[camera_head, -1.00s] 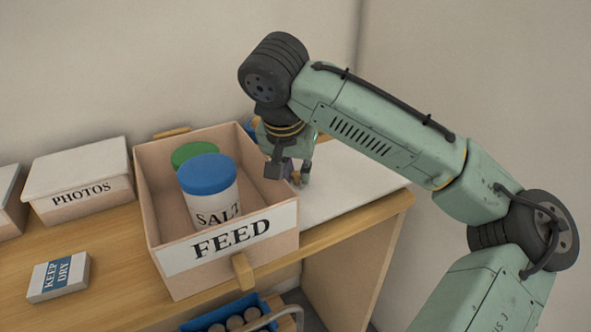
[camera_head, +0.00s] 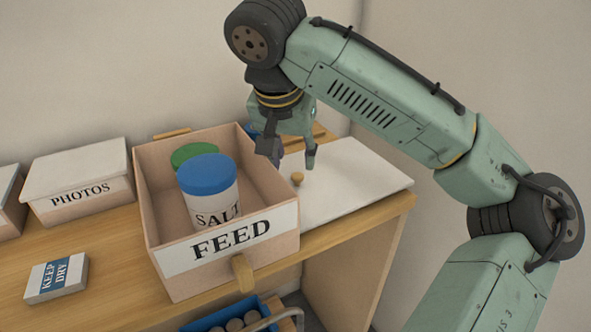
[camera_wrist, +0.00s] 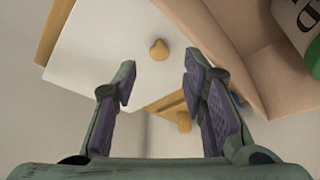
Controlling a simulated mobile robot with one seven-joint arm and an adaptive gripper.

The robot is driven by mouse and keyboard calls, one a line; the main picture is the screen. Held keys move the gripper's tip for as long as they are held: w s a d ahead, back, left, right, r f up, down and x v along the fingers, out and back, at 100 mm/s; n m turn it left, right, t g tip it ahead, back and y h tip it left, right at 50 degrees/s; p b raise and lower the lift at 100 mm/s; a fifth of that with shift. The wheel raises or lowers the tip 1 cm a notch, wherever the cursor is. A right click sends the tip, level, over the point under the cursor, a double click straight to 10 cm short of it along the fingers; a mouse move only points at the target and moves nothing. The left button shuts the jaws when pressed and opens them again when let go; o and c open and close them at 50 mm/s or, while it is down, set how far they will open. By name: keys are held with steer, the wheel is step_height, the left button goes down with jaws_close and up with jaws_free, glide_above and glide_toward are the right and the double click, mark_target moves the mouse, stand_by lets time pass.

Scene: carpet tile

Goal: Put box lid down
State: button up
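The box lid (camera_head: 352,184) is a flat white panel with a small wooden knob (camera_head: 297,178). It lies flat on the wooden shelf top, to the right of the FEED box. My gripper (camera_head: 294,162) is open and empty just above and behind the knob, apart from it. In the wrist view the lid (camera_wrist: 105,48) and its knob (camera_wrist: 159,50) show beyond the spread fingers (camera_wrist: 160,95). The open FEED box (camera_head: 176,259) holds a salt canister (camera_head: 212,200) with a blue cap and a green-topped container (camera_head: 193,153).
A closed PHOTOS box (camera_head: 77,174) and a KEEP DRY packet (camera_head: 57,278) are on the left of the shelf top. A blue crate (camera_head: 235,317) with round items is below the front edge. Walls stand behind and to the right.

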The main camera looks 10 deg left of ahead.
steer(key=v, duration=0.6)
steer(key=shift+r, duration=0.25)
